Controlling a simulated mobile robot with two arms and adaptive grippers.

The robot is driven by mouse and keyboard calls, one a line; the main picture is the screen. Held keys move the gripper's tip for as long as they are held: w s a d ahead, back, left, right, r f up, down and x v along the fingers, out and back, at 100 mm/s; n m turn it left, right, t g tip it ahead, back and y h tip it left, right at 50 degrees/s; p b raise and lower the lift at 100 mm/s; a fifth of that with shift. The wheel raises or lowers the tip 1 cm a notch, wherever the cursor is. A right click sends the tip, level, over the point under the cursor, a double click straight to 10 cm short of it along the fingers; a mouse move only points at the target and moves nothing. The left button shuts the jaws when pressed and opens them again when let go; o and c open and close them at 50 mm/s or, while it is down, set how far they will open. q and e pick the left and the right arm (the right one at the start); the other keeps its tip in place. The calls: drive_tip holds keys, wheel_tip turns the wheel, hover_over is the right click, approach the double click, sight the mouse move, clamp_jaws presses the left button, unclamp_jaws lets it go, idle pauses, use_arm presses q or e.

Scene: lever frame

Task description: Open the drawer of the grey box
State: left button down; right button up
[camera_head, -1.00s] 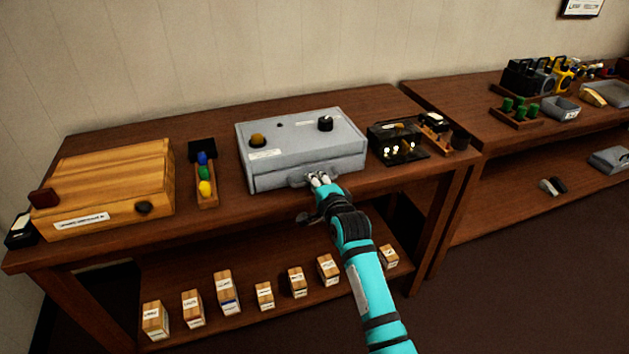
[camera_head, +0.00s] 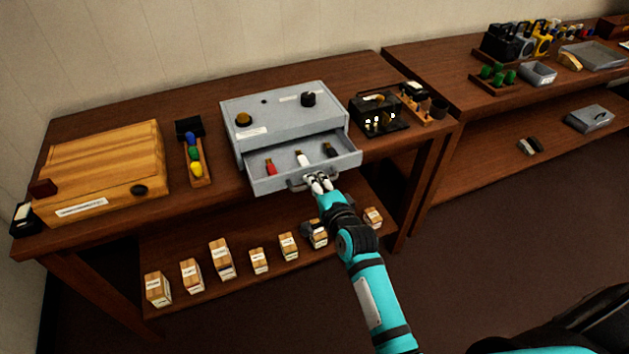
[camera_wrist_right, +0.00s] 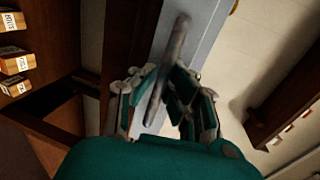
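The grey box (camera_head: 285,122) stands on the wooden table with a yellow knob and a black knob on top. Its drawer (camera_head: 262,184) is pulled out toward the front and holds a red, a white and a black small item. My right gripper (camera_head: 319,183) is at the drawer's handle (camera_head: 298,184). My left gripper is not in view.
A wooden box (camera_head: 100,175) and a tray of coloured balls (camera_head: 196,165) stand left of the grey box. A black case (camera_head: 379,112) stands close to its right. Several labelled blocks (camera_head: 221,258) sit on the lower shelf. The floor in front is clear.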

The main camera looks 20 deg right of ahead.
drive_tip(key=shift+o, duration=0.5)
drive_tip(key=v, duration=1.2)
drive_tip(key=s+a+f+n+g, duration=0.1)
drive_tip(key=s+f+n+g, duration=0.2)
drive_tip(key=f, duration=0.8)
drive_tip(key=s+a+f+n+g, duration=0.2)
drive_tip(key=s+f+n, duration=0.2)
drive_tip(key=f, duration=0.7)
drive_tip(key=s+a+f+n+g, duration=0.1)
drive_tip(key=s+f+n+g, duration=0.2)
drive_tip(key=f, duration=0.7)
drive_tip(key=s+d+f+n+g, duration=0.2)
drive_tip(key=s+f, duration=0.4)
drive_tip(key=s, duration=0.3)
drive_tip(key=s+d+f+n+g, duration=0.2)
drive_tip(key=s+f+n, duration=0.2)
drive_tip(key=s, duration=0.6)
drive_tip(key=s+d+f+n+g, duration=0.2)
drive_tip(key=s+f+n, duration=0.2)
drive_tip(key=s+f, duration=0.4)
drive_tip(key=shift+s+d+f+g+h, duration=0.2)
drive_tip(key=shift+s+d+g+h, duration=0.1)
drive_tip(key=shift+s, duration=0.8)
